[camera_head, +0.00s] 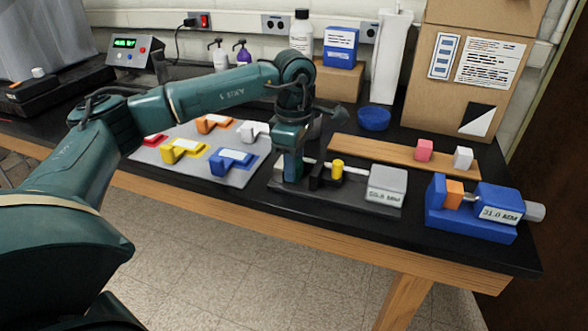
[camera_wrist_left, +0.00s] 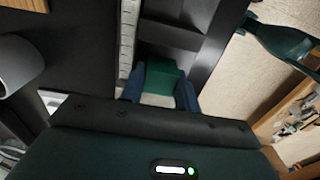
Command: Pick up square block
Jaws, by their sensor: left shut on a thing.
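My left gripper (camera_head: 291,172) is lowered at the left end of a dark gauge with a grey display block (camera_head: 387,187). In the left wrist view its two blue fingers (camera_wrist_left: 161,92) are closed on the sides of a green square block (camera_wrist_left: 162,77). In the head view the green block (camera_head: 293,166) shows only partly between the fingers. It is at the gauge's left end; whether it touches the base is unclear. My right gripper is not seen.
A yellow cylinder (camera_head: 337,169) stands on the gauge. A blue vise (camera_head: 460,226) holds an orange block (camera_head: 453,192). Pink (camera_head: 424,149) and white (camera_head: 463,158) blocks sit on a wooden board (camera_head: 375,150). A grey mat (camera_head: 145,155) carries several coloured holders. A blue bowl (camera_head: 374,118) stands behind.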

